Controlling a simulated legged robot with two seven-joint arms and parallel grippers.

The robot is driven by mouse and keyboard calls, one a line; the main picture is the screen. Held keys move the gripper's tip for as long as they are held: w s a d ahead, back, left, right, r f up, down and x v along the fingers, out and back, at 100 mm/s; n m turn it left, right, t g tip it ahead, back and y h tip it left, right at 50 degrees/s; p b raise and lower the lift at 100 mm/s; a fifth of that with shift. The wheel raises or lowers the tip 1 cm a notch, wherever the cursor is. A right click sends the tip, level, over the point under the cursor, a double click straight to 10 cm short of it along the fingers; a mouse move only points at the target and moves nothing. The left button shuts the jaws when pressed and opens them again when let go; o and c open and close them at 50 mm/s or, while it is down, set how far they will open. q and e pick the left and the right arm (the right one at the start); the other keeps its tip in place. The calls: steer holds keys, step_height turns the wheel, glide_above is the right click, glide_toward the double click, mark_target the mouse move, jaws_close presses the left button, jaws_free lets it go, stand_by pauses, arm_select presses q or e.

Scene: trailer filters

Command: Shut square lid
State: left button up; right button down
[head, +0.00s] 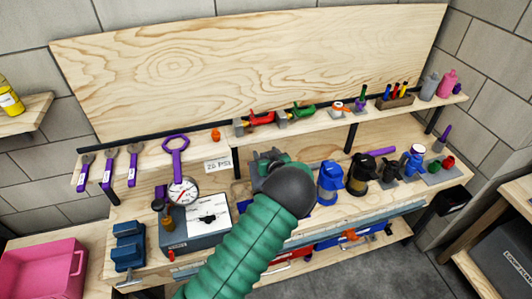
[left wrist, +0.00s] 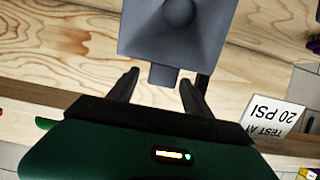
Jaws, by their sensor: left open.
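The square lid (left wrist: 150,38) is a grey square piece with a round bump in its middle and a short tab at its lower edge in the left wrist view. My left gripper (left wrist: 160,82) is open, with one finger on each side of that tab. I cannot tell whether the fingers touch it. In the head view my left gripper (head: 268,158) is over the middle of the workbench, in front of the shelf. My green arm and dark wrist hide what lies beneath it, including whatever the lid belongs to. My right gripper is not in view.
A "20 PSI" sign (head: 217,166) stands left of my gripper. A gauge (head: 183,191) and grey box (head: 196,224) are on the bench to the left. A blue filter (head: 329,182) and a black one (head: 359,175) stand close on the right. Tools line the shelf behind.

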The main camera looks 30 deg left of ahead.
arm_select(q)
steer(key=shift+w+a+f, duration=0.1)
steer(key=shift+a+f, duration=0.15)
steer(key=shift+a, duration=0.05)
steer(key=shift+w+a+f, duration=0.1)
steer(key=c, duration=0.3)
steer(key=shift+d, duration=0.2)
steer(key=c, duration=1)
jaws_close()
steer(key=shift+r, duration=0.3)
